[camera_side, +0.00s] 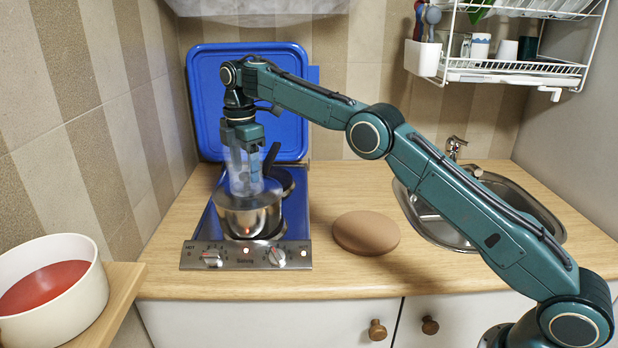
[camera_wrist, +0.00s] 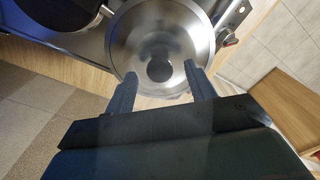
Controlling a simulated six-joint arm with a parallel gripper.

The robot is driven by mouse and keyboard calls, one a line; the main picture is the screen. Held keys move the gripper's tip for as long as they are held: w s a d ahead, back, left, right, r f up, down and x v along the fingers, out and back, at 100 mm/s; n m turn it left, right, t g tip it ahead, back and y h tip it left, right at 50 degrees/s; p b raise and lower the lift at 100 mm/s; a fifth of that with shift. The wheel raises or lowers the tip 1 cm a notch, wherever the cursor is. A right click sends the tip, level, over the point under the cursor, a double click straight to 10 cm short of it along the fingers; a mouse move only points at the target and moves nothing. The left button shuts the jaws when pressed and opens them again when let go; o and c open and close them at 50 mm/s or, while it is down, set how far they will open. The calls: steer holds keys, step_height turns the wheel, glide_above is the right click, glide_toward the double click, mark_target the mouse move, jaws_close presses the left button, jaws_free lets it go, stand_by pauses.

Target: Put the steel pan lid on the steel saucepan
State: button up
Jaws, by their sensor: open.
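The steel saucepan (camera_side: 250,222) stands on the front of the hob, its black handle (camera_side: 271,160) pointing up and back. The steel pan lid (camera_wrist: 135,40) shows in the wrist view as a shiny round disc with a dark knob (camera_wrist: 160,71) at its middle. It appears to lie on top of the saucepan, covering its opening; whether it is fully seated I cannot tell. My gripper (camera_side: 246,190) points down just above the lid, its fingers looking see-through in the side view. In the wrist view my gripper (camera_wrist: 160,82) is open, its fingers apart on either side of the knob.
The blue hob lid (camera_side: 205,95) stands raised behind the hob. A round brown board (camera_side: 366,232) lies on the worktop to the right, before the sink (camera_side: 530,205). A white pot (camera_side: 85,295) with red contents stands at the left. Worktop around the board is clear.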

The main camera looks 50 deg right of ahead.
steer(key=shift+d+r, duration=0.1)
steer(key=shift+r, duration=0.65)
steer(key=shift+s+d, duration=0.15)
steer(key=shift+s, duration=0.1)
steer(key=s+d, duration=1.8)
steer(key=s, duration=0.3)
steer(key=f, duration=1.2)
steer(key=shift+d+f, duration=0.15)
steer(key=shift+d, duration=0.15)
stand_by(0.6)
